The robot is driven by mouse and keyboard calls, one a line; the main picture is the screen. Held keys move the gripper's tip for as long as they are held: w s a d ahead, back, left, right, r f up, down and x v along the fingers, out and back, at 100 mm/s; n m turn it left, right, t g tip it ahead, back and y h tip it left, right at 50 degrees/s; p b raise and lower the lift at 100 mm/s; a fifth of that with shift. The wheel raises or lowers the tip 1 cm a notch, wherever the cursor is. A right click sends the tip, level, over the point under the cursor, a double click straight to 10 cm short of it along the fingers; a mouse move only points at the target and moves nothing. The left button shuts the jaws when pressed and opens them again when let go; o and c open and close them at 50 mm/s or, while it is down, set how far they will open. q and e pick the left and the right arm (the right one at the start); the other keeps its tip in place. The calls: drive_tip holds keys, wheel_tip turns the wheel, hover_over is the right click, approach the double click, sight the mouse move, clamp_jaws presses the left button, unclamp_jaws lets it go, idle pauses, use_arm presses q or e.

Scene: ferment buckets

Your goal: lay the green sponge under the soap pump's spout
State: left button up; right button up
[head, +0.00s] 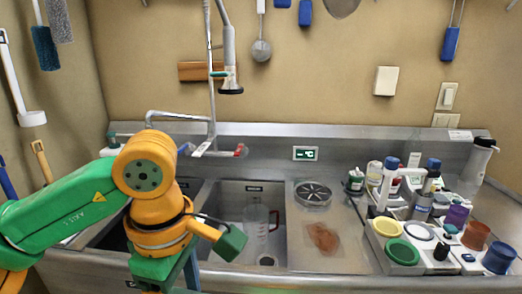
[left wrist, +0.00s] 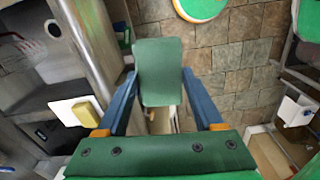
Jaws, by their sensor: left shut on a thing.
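My left gripper (left wrist: 160,88) is shut on the green sponge (left wrist: 158,62), which sits between its two blue fingers in the left wrist view. In the head view my left arm stands in front of the sink's left part, with the gripper pointing down at the bottom edge; the sponge cannot be made out there. A tall pale bottle with a dark pump-like head (head: 478,168) stands at the far right of the counter. I cannot tell which is the soap pump. My right gripper is not in view.
The steel sink (head: 248,190) holds a clear jug (head: 256,222). A brown piece (head: 323,237) lies on the drainboard by a round strainer (head: 313,193). Bottles and coloured cups crowd the right counter. A faucet (head: 210,135) rises behind the sink. Tiled floor shows below the gripper in the wrist view.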

sight(176, 293)
use_arm(q)
drive_tip(key=f+m, duration=0.1)
drive_tip(key=w+a+f+m, duration=0.1)
drive_tip(key=m, duration=0.1)
drive_tip(key=w+f+m, duration=0.1)
drive_tip(key=f, duration=0.1)
drive_tip(key=shift+a+m, duration=0.3)
drive_tip(key=shift+a, duration=0.1)
drive_tip(key=s+a+f+m, duration=0.3)
drive_tip(key=f+m, duration=0.4)
drive_tip(key=m, duration=0.4)
drive_tip(key=shift+f, duration=0.35)
drive_tip(key=shift+w, duration=0.15)
